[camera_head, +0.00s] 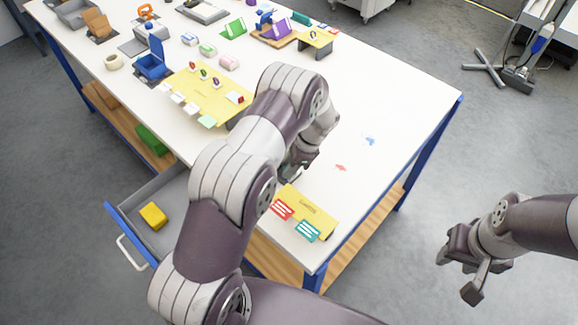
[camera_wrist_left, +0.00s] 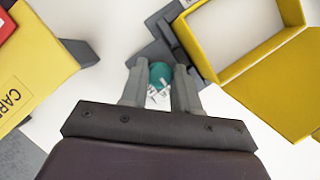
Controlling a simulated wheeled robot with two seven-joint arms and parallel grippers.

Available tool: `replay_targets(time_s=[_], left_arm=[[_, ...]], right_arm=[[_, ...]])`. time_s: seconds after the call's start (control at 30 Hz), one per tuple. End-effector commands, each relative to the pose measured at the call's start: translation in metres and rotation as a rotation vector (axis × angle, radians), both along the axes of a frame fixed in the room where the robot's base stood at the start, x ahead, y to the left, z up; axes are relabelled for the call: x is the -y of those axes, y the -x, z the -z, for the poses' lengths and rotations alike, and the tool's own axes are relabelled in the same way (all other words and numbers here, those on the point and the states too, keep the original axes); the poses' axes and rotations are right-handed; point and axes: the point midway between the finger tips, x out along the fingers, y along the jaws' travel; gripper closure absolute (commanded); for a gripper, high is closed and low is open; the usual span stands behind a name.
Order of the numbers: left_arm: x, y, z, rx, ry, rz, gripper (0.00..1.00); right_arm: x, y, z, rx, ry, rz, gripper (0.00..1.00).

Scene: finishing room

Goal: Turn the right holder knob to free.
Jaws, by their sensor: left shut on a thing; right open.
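A teal knob (camera_wrist_left: 160,72) shows in the left wrist view, between the two fingers of my left gripper (camera_wrist_left: 159,88). The gripper is shut on it. The knob sits at a dark grey holder (camera_wrist_left: 150,54) beside a yellow frame (camera_wrist_left: 214,55). White marks show just below the knob, too small to read, so I cannot tell its setting. In the head view my left gripper (camera_head: 298,168) is over the table, and my own arm hides the knob and holder. My right gripper (camera_head: 460,272) is open and empty, off the table's right side.
A yellow card stand (camera_head: 312,212) with red and teal cards stands at the table's near corner. A yellow board (camera_head: 205,92) with small items lies further left. An open drawer (camera_head: 180,215) holds a yellow block (camera_head: 153,215). The table's right part (camera_head: 400,100) is mostly clear.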

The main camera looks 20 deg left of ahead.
Motion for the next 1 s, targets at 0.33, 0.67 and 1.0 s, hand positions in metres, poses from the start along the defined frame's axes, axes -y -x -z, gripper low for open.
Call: replay_targets(time_s=[0.33, 0.67, 1.0], left_arm=[[0.001, -0.002, -0.002, 0.007, 0.001, -0.013, 1.0], [0.0, -0.002, -0.002, 0.005, 0.001, -0.012, 0.6], [0.008, -0.006, -0.019, 0.007, 0.0, -0.011, 0.6]], right_arm=[[0.0, 0.0, 0.001, 0.0, 0.0, 0.0, 0.57], [0.0, 0.0, 0.0, 0.0, 0.0, 0.0, 0.57], [0.0, 0.0, 0.01, 0.0, 0.0, 0.0, 0.57]])
